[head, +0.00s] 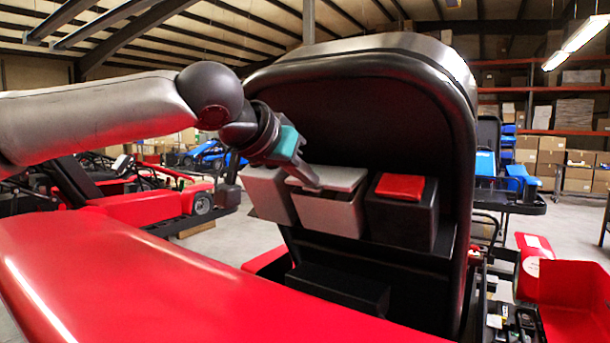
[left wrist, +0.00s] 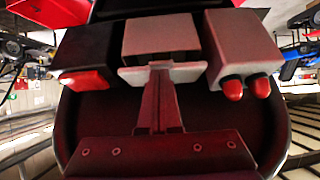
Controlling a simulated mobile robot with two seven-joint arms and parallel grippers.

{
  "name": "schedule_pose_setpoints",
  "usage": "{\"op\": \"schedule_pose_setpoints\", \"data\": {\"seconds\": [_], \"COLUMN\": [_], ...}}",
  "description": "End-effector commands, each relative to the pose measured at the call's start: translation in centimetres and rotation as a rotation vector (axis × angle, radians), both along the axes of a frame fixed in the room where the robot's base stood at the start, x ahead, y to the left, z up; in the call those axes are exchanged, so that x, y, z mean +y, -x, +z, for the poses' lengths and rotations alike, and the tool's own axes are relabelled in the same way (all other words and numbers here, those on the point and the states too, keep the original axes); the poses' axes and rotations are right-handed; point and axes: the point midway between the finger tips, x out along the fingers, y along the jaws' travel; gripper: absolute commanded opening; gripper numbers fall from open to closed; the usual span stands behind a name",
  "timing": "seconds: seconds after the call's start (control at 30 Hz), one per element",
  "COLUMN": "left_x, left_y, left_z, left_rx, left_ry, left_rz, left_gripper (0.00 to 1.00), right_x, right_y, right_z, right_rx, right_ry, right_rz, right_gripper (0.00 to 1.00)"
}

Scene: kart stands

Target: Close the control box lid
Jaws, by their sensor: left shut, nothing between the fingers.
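The control box (head: 335,215) is the light grey middle box on the black seat-shaped panel. Its grey lid (head: 345,178) is on top, slightly tilted, with a narrow dark gap showing under its front edge. My left gripper (head: 313,184) is shut and empty, its fingertips at the lid's front edge, seemingly touching it. In the left wrist view, turned upside down, the shut fingers (left wrist: 161,68) meet the middle of the lid (left wrist: 190,72), with the box (left wrist: 160,38) beyond. The box's inside is hidden. My right gripper is not in view.
A black box with a red top (head: 400,187) sits close right of the control box. A grey box (head: 268,195) with two red knobs (left wrist: 232,90) sits close left. A red kart body (head: 150,280) fills the foreground. Shelves with cartons stand behind.

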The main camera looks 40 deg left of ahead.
Motion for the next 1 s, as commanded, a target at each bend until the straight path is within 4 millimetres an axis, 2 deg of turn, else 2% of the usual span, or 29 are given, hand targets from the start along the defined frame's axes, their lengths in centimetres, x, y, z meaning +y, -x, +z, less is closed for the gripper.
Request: {"op": "schedule_pose_setpoints", "data": {"seconds": [0.6,0.77,1.0], "left_x": [-0.1,-0.1,0.0], "left_y": [0.1,0.2,0.2], "left_z": [-2.1,-3.2,-3.3], "left_rx": [-0.188,-0.187,-0.186], "left_ry": [-0.019,-0.019,-0.02], "left_rz": [-0.002,-0.002,-0.001], "left_gripper": [0.0,0.0,0.0], "right_x": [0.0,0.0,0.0], "right_y": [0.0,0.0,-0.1], "right_z": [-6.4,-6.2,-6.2], "right_rx": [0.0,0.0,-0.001], "right_ry": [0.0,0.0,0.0], "right_rz": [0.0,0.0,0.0], "right_gripper": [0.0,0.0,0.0]}}
